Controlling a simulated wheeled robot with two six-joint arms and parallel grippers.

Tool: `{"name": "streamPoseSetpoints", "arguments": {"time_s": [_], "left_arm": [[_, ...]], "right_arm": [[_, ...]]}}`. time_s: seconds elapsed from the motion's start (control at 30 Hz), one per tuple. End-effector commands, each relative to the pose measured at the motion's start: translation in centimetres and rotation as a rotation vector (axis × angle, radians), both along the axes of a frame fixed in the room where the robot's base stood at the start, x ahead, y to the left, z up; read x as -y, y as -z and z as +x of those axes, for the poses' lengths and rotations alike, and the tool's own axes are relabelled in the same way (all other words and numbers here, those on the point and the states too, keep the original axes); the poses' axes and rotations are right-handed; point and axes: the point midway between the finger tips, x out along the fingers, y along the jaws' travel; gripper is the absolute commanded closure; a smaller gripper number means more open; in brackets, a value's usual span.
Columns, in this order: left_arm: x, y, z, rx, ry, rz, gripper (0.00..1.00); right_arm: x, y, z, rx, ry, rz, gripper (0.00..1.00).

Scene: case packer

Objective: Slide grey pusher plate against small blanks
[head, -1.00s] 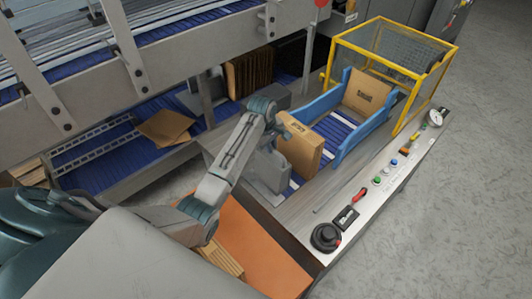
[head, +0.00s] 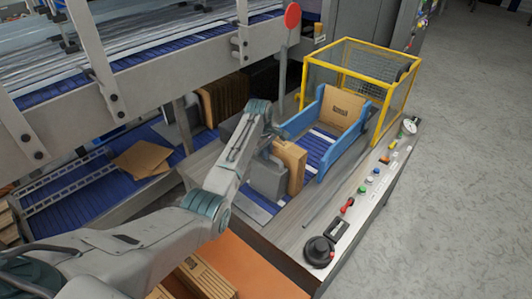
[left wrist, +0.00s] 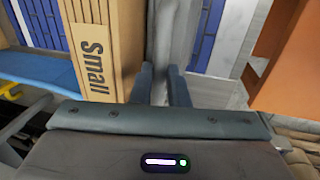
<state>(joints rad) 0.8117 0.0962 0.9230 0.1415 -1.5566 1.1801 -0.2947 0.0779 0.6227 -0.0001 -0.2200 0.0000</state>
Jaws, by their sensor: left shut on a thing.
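The grey pusher plate (head: 268,182) stands upright on the conveyor bed in the head view. The small blanks (head: 293,165), an upright brown cardboard bundle, stand just to its right. My left gripper (head: 268,140) is shut on the top of the plate. In the left wrist view the fingers (left wrist: 162,85) straddle the plate's grey edge (left wrist: 164,40). The blanks (left wrist: 97,50), marked "Small", stand close to its left there. I cannot tell whether plate and blanks touch. The right gripper is out of view.
Blue side rails (head: 347,145) flank the bed ahead, with a brown printed board (head: 340,108) upright at the far end. A yellow guard cage (head: 357,50) stands beyond. A control panel (head: 350,215) runs along the right. More brown boards (head: 223,100) stand at the left.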

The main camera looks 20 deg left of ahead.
Motion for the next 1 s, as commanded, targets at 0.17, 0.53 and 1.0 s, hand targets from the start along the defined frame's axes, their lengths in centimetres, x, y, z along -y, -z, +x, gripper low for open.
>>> {"name": "streamPoseSetpoints", "arguments": {"time_s": [0.17, 0.53, 1.0], "left_arm": [[0.0, -0.1, 0.0, 0.001, 0.0, 0.0, 0.64], [-0.1, -0.9, -0.1, 0.003, 0.0, -0.001, 0.64], [-0.6, -9.1, -1.6, 0.004, 0.0, 0.0, 0.64]], "right_arm": [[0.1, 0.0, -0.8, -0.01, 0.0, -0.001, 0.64], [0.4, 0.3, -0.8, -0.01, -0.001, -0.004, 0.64], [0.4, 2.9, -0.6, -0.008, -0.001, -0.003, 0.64]]}}
